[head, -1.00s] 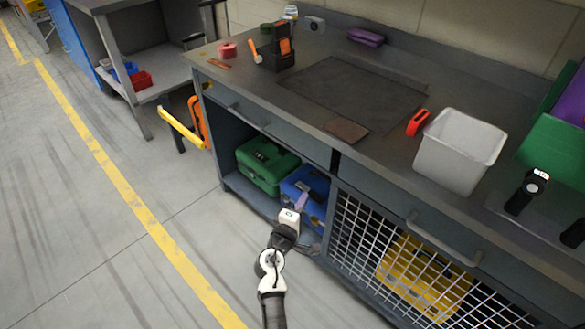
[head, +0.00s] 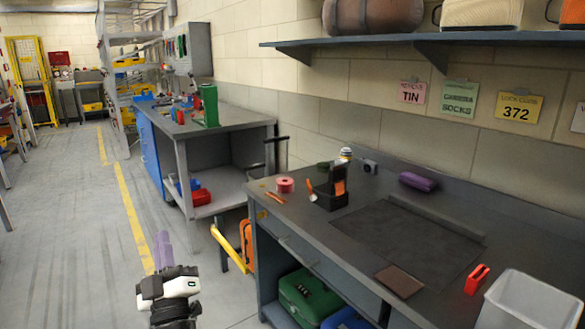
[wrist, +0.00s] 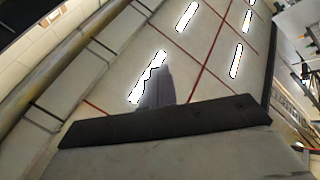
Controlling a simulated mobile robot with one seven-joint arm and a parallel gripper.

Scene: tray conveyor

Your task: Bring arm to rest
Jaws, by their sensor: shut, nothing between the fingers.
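My gripper (head: 163,247) shows at the lower left of the head view, raised above the floor to the left of the grey workbench (head: 292,240). Its purple-grey fingers point up and lie together, shut with nothing between them. It is apart from the bench and touches nothing. In the wrist view the fingers (wrist: 158,88) point toward the ceiling, with bright lamps and red lines behind them.
The workbench carries a black holder (head: 328,197), a purple case (head: 418,181), a red-orange tool (head: 476,279) and a pale bin (head: 527,303). A yellow handle (head: 230,250) sticks out at its left end. A shelf (head: 440,40) hangs above. The floor (head: 75,230) at left is clear.

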